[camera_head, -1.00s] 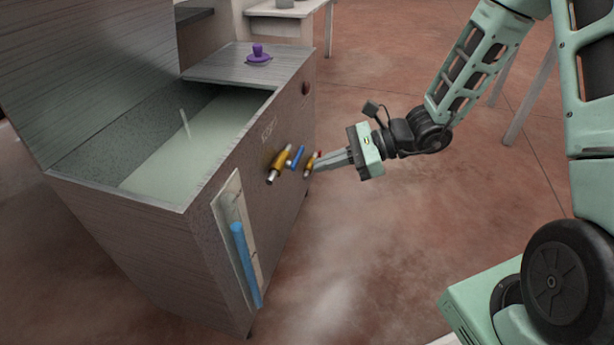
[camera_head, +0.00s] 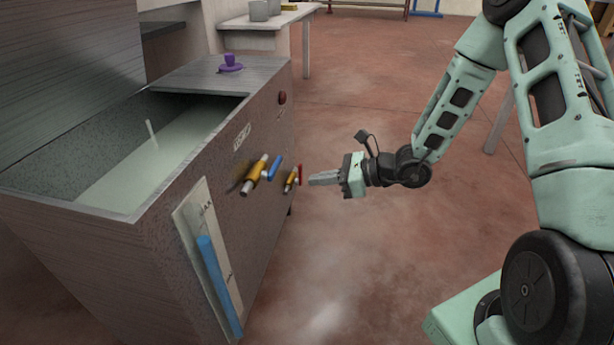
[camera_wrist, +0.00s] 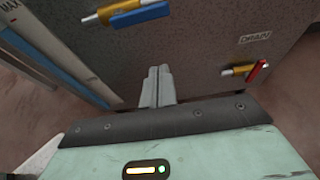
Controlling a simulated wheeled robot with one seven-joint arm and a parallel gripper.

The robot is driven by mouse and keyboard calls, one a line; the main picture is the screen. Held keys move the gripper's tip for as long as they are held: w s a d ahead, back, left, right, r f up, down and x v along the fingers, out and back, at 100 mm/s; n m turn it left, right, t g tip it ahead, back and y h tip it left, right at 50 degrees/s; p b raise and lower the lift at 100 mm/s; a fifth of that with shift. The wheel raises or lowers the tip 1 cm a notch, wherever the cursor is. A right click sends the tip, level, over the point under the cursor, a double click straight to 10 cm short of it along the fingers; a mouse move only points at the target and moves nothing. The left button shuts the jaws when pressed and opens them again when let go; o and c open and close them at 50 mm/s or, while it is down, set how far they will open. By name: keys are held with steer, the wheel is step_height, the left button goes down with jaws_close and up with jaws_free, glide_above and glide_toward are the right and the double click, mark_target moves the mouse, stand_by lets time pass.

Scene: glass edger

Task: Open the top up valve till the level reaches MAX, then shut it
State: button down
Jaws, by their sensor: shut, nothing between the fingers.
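The top up valve has a brass body (camera_head: 256,175) and a blue lever (camera_head: 274,168) on the tank's front panel. In the wrist view its blue lever (camera_wrist: 141,15) lies roughly along the brass body. The level gauge (camera_head: 188,222) is a pale strip marked MAX near its top. Its blue column (camera_head: 218,285) ends below that mark. My gripper (camera_head: 312,180) is shut and empty, in front of the panel to the right of the blue lever. In the wrist view the closed fingers (camera_wrist: 158,72) are apart from both valves.
A second brass valve with a red lever (camera_wrist: 258,74), beside a DRAIN label (camera_wrist: 255,38), is close to my fingers. The open tank (camera_head: 150,195) holds pale liquid. A purple knobbed object (camera_head: 231,63) sits on its top.

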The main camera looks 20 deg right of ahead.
mark_target(275, 168)
steer(key=f+b+x, duration=0.1)
steer(key=b+x, duration=0.3)
steer(key=x, duration=0.5)
steer(key=shift+s+r+b, duration=0.1)
steer(key=shift+r+b, duration=0.55)
steer(key=shift+r, duration=1.9)
